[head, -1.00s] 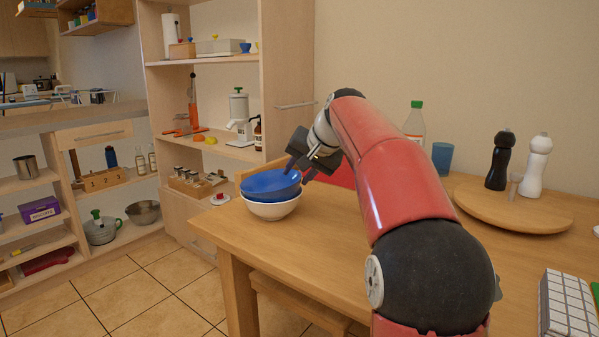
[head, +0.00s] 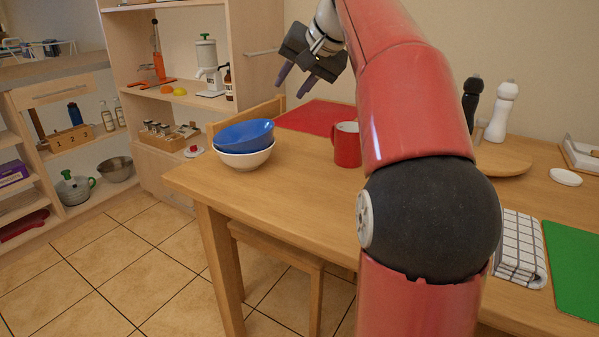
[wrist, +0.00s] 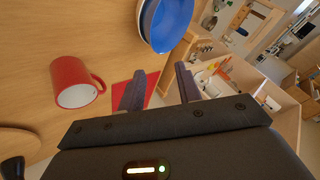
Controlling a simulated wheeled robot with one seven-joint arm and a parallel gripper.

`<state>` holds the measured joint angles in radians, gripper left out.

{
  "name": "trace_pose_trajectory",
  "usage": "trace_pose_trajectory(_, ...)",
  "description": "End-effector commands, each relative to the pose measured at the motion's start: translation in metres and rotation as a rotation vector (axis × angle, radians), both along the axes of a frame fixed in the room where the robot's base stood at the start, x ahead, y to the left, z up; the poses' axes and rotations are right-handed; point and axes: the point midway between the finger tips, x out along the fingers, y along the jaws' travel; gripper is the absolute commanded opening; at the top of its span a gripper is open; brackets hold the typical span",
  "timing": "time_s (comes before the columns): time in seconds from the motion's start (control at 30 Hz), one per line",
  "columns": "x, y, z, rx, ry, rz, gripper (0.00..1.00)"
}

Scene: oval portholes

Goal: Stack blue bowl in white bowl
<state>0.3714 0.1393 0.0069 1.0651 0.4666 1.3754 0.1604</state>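The blue bowl (head: 244,134) sits inside the white bowl (head: 245,160) near the left corner of the wooden table. The blue bowl is tilted, with its rim higher on the right. In the wrist view the blue bowl (wrist: 172,22) is at the top, with the white bowl's rim (wrist: 143,20) showing along its left side. My gripper (head: 292,90) is above and to the right of the bowls, apart from them. Its fingers are spread, with nothing between them; the wrist view also shows my gripper (wrist: 155,82) open and empty.
A red mug (head: 347,146) stands on the table right of the bowls, near a red mat (head: 312,117). A chair back (head: 240,117) is behind the bowls. Pepper and salt mills (head: 501,110) stand at the right. The table front between is clear.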

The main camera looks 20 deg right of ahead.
Motion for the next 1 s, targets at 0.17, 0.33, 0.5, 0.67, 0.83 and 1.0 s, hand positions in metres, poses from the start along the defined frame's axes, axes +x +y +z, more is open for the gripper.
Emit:
trace_pose_trajectory(0.17, -0.004, 0.004, -0.002, -0.005, 0.003, 0.003, 0.34)
trace_pose_trajectory(0.33, -0.038, 0.029, -0.024, -0.064, 0.030, 0.028, 0.34)
trace_pose_trajectory(0.5, -0.106, 0.063, -0.078, -0.181, 0.071, 0.087, 0.34)
trace_pose_trajectory(0.67, -0.177, 0.084, -0.147, -0.309, 0.100, 0.170, 0.34)
trace_pose_trajectory(0.83, -0.238, 0.093, -0.216, -0.421, 0.116, 0.260, 0.34)
trace_pose_trajectory(1.0, -0.274, 0.095, -0.263, -0.491, 0.122, 0.324, 0.34)
